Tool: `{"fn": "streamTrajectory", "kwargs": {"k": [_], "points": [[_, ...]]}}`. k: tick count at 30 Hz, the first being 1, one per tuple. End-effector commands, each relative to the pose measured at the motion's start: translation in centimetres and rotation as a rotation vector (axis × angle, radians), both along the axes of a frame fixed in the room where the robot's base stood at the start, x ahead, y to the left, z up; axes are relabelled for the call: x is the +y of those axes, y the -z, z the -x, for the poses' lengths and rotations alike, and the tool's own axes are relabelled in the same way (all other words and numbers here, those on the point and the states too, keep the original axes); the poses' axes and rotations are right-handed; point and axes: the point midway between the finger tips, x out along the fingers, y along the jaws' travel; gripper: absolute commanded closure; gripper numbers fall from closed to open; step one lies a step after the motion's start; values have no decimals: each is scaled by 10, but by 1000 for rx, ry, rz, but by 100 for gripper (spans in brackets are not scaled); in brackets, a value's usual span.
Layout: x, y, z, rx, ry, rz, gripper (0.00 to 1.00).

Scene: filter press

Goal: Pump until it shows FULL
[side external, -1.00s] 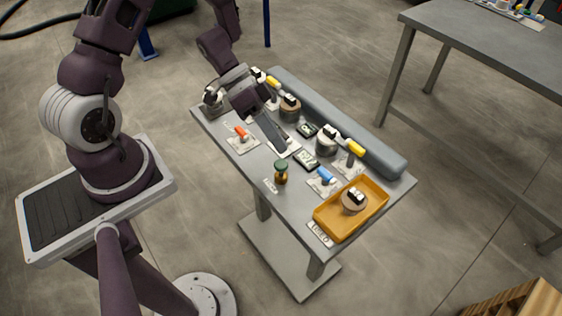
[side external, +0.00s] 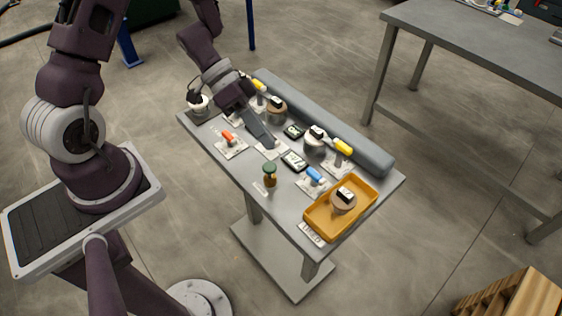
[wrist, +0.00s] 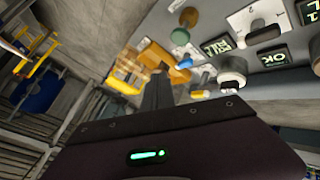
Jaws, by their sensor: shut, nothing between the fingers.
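My gripper (side external: 270,143) is shut and empty, reaching down above the middle of the table; its dark fingers (wrist: 157,90) also show in the wrist view. Below its tip is a white plate (side external: 268,151), partly hidden by the fingers. Small dark displays sit near it, one at the front (side external: 294,161) and one behind (side external: 293,130). In the wrist view one display (wrist: 265,58) seems to read OK; another (wrist: 218,46) I cannot read surely. A red-orange lever (side external: 228,138) stands left of the gripper, a blue lever (side external: 314,175) to the right. I cannot tell whether the gripper touches anything.
A green-topped amber piece (side external: 269,175) stands at the front edge. An orange tray (side external: 314,222) holds a round piece at the right. Yellow-handled levers (side external: 342,147) and round canisters (side external: 316,147) stand behind. A grey bar (side external: 330,125) runs along the back edge.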

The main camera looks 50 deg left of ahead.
Motion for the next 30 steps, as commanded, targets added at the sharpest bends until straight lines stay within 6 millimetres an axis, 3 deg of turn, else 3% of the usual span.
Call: {"fn": "streamTrajectory", "kwargs": {"k": [23,26,28,30], "points": [[2,-2,-5,-21,-10,-20,100],[17,-24,-40,-169,-103,-172,100],[42,-63,-72,-326,-234,-361,100],[70,-113,-84,-440,-394,-550,100]]}}
